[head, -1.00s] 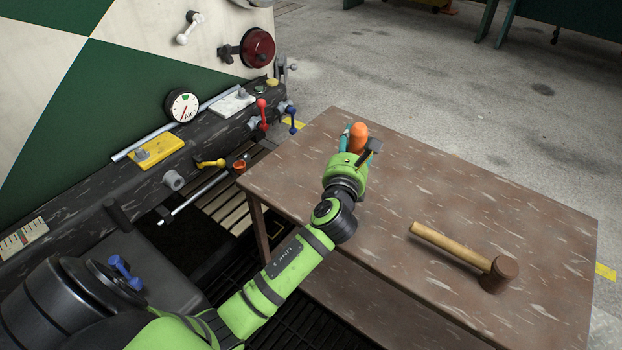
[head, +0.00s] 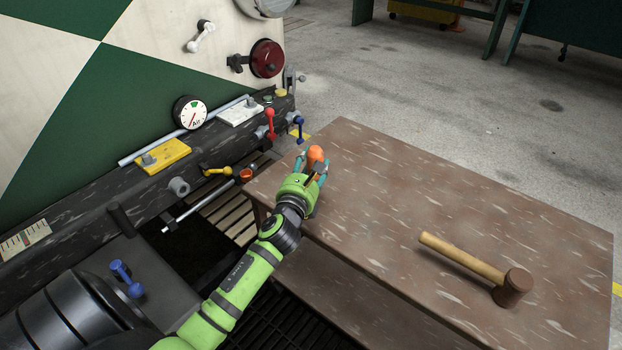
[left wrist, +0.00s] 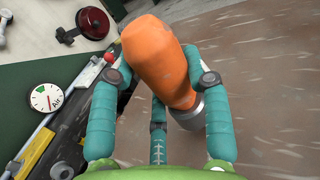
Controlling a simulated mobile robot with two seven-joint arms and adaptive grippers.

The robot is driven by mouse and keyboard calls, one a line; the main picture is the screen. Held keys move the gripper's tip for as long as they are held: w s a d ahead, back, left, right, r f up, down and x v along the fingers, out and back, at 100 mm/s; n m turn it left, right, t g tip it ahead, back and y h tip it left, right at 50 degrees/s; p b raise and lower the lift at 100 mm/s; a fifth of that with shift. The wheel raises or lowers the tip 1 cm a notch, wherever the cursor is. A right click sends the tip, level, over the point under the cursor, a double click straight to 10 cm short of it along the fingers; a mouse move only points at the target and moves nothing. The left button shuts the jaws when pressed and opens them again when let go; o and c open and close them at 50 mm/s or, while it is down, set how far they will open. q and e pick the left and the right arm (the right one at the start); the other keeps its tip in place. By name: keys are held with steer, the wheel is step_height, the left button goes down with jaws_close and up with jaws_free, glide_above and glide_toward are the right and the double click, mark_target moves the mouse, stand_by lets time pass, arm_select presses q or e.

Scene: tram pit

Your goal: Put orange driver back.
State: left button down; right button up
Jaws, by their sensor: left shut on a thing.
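My left gripper (head: 312,172) is shut on the orange driver (head: 316,155), above the near left corner of the brown table. In the left wrist view the driver's orange handle (left wrist: 158,55) is tilted between the teal fingers, with a grey collar at its lower end. The driver's shaft is hidden. A small orange-rimmed ring (head: 246,174) sits on the dark beam to the left of the gripper, apart from it. My right gripper is not in view.
A wooden mallet (head: 475,267) lies on the table (head: 400,190) at the right. Along the dark beam are a red lever (head: 270,122), a blue lever (head: 298,127), a yellow lever (head: 216,171) and an air gauge (head: 190,112). The table's middle is clear.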

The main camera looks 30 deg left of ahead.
arm_select(q)
steer(key=shift+f, duration=0.45)
steer(key=shift+f+b, duration=0.65)
steer(key=shift+f, duration=0.65)
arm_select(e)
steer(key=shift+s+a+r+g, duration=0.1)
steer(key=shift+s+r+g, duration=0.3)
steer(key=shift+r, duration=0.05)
arm_select(q)
steer(key=shift+f, duration=0.3)
steer(key=c, duration=0.6)
jaws_free()
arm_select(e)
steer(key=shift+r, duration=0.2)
arm_select(q)
steer(key=shift+b, duration=0.3)
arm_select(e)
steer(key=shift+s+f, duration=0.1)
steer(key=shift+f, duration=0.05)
